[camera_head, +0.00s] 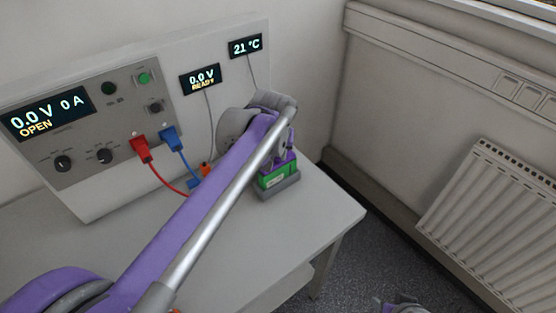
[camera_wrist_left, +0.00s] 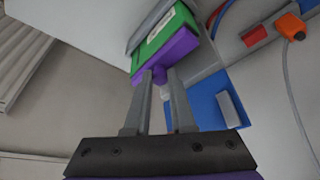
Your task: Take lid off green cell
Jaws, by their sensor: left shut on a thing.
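The green cell (camera_head: 278,182) stands in a grey base at the right part of the bench, partly behind my left arm. In the left wrist view the green cell (camera_wrist_left: 164,32) has a purple lid (camera_wrist_left: 170,58) lying against its end, with no clear gap between them. My left gripper (camera_wrist_left: 160,74) is shut on a small purple grip on the lid. In the head view my left gripper (camera_head: 286,150) is just above the cell, and my wrist hides part of the lid.
The cycler panel (camera_head: 105,120) stands behind, reading 0.0 V, 0 A, OPEN. Red (camera_head: 140,147) and blue (camera_head: 173,137) plugs carry leads. An orange clip (camera_head: 205,168) is left of the cell. A blue block (camera_wrist_left: 208,103) is beside the fingers. The bench front (camera_head: 270,235) is clear.

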